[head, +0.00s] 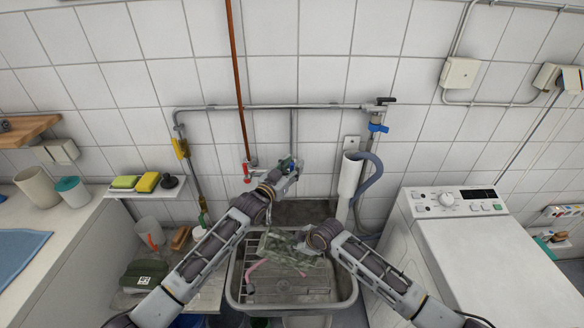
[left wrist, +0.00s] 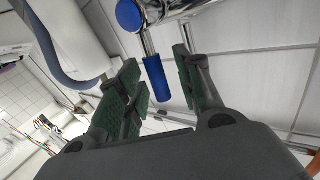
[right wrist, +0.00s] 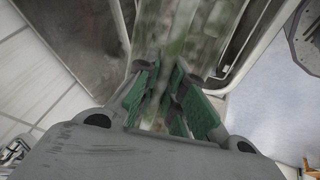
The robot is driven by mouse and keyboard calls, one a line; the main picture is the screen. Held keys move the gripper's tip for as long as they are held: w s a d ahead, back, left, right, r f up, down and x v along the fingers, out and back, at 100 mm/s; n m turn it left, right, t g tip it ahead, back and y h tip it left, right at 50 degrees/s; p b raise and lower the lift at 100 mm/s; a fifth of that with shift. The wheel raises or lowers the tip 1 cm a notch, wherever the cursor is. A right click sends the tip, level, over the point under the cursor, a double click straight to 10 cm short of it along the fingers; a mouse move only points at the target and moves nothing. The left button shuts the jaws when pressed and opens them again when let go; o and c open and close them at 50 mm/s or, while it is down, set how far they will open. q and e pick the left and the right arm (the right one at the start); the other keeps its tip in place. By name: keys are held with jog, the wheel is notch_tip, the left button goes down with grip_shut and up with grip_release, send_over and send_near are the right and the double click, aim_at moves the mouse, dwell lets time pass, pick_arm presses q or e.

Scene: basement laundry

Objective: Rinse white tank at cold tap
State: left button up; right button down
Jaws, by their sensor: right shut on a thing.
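The tank (head: 292,247) looks murky, see-through and grey-green rather than plain white. It is over the sink (head: 345,292), and also fills the top middle of the right wrist view (right wrist: 180,35). My right gripper (head: 312,243) is shut on the tank's near part; its green pads (right wrist: 165,92) press on it. My left gripper (head: 292,166) is up at the wall above the sink. Its green-padded fingers (left wrist: 160,85) are apart on either side of a blue tap lever (left wrist: 157,80); I cannot tell whether they touch it. No running water is visible.
A red-handled valve (head: 248,168) is left of my left gripper. A white standpipe with a grey-blue hose (head: 349,176) stands to the right. The washing machine (head: 470,250) borders the sink on the right. Sponges (head: 147,182) sit on a shelf at the left.

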pick_arm(q)
grip_shut()
jog(key=shift+d, duration=0.1)
dwell(0.4)
jog(key=shift+d+f+m+g+y, duration=0.2)
jog(key=shift+d+m+g+y, duration=0.5)
jog(key=shift+m, duration=0.6)
jog(key=shift+d, duration=0.1)
grip_release()
jog(key=shift+s, duration=0.15)
jog(key=v, duration=1.1)
jog(key=shift+s+a, duration=0.25)
jog(key=shift+a, duration=0.05)
